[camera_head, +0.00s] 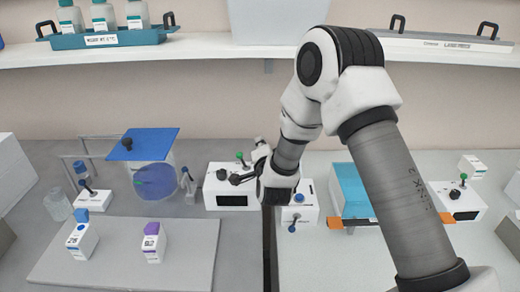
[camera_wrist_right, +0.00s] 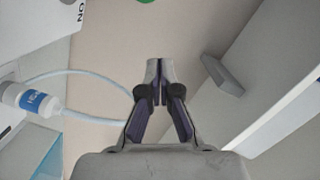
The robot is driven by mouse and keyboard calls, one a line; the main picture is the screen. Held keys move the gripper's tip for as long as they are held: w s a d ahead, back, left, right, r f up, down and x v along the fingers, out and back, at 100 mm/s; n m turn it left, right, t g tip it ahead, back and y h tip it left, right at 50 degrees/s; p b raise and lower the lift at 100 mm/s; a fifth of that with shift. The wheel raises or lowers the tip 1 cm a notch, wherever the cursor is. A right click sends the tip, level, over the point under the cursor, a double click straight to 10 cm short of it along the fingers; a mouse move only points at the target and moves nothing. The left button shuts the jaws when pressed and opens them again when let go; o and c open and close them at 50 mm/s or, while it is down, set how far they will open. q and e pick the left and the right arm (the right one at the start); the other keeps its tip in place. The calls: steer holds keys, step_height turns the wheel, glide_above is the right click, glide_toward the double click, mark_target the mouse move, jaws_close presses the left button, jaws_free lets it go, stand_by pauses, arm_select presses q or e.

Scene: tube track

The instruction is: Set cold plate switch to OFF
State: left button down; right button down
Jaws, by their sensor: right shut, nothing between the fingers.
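My right gripper (camera_head: 237,180) is shut and empty. It reaches left over a white control box (camera_head: 216,193) with a dark display. A green-tipped switch lever (camera_head: 240,156) stands up at the back of this box, just behind the gripper. In the right wrist view the shut fingertips (camera_wrist_right: 160,66) point up the picture. A green knob (camera_wrist_right: 146,1) shows at the top edge, apart from them. A white panel (camera_wrist_right: 30,22) with an "ON" label is at top left. I cannot tell which box serves the cold plate. My left gripper is not in view.
A white box (camera_head: 297,213) with blue knobs stands right of the gripper, then a blue-topped block (camera_head: 350,188). Another white box (camera_head: 458,205) with a green-tipped lever is further right. A blue-lidded vessel (camera_head: 150,178) stands left. A shelf (camera_head: 220,50) runs above.

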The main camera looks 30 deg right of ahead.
steer(key=b+v, duration=0.2)
steer(key=v, duration=0.7)
steer(key=shift+a, duration=0.3)
